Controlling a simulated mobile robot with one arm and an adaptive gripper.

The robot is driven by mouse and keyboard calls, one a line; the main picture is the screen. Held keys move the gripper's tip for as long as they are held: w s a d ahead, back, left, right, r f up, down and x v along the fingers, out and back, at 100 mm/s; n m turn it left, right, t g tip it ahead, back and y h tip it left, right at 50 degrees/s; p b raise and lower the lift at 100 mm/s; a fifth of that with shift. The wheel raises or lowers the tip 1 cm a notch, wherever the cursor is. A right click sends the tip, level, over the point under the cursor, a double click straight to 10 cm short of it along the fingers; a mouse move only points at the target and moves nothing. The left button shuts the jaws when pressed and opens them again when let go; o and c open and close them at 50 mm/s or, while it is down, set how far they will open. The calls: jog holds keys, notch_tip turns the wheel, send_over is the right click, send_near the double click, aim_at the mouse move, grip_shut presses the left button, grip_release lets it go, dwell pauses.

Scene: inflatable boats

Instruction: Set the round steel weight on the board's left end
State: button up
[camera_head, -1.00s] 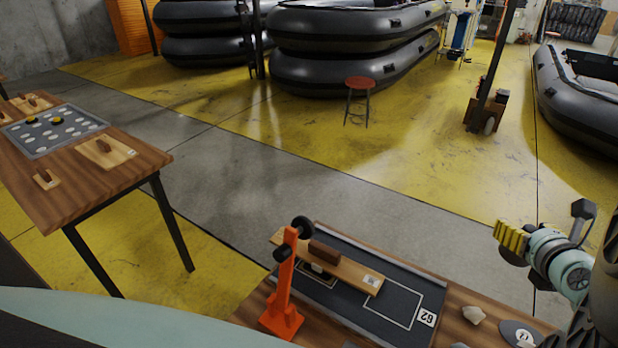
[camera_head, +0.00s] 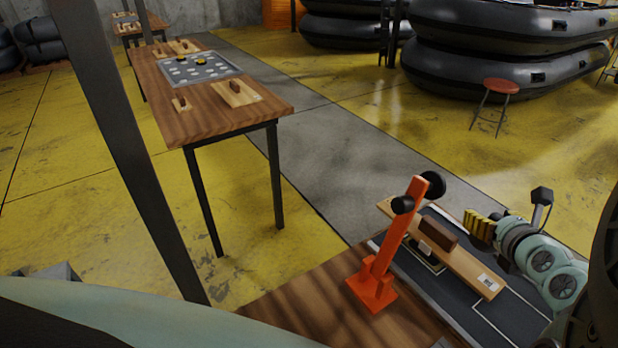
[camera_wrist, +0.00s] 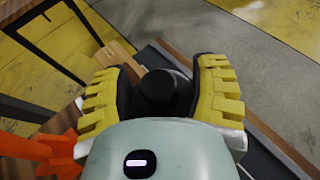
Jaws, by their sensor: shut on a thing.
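The board (camera_head: 467,268) is a pale wooden plank with a brown block (camera_head: 438,234) on top, lying across a dark mat on the near table. Its left end (camera_head: 388,207) is beside the orange stand; its right end bears a white label. My gripper (camera_head: 478,225) is just beyond and to the right of the brown block, above the board's level. In the wrist view, my gripper (camera_wrist: 160,88) is shut on a dark round thing (camera_wrist: 158,86), seemingly the round steel weight, between its yellow pads. In the head view my fingers hide it.
An orange stand (camera_head: 385,255) with black knobs rises by the board's left end, close to my gripper; it also shows in the wrist view (camera_wrist: 45,150). A second table (camera_head: 205,118) with a hole plate stands at left. A red stool (camera_head: 500,87) stands beyond.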

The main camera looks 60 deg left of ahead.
jog(key=shift+s+a+f, duration=0.15)
jog(key=shift+a+f, duration=0.05)
jog(key=shift+a, duration=0.3)
notch_tip(320, 180, down, 3)
jog(key=b, duration=0.3)
jog(key=shift+d+r, duration=0.15)
notch_tip(320, 180, down, 4)
jog(key=b, duration=0.3)
jog(key=shift+f+b, duration=0.5)
jog(key=shift+b, duration=0.2)
jog(key=o, duration=1.1)
jog(key=shift+r, duration=0.1)
jog(key=shift+c, duration=0.2)
jog(key=o, duration=0.3)
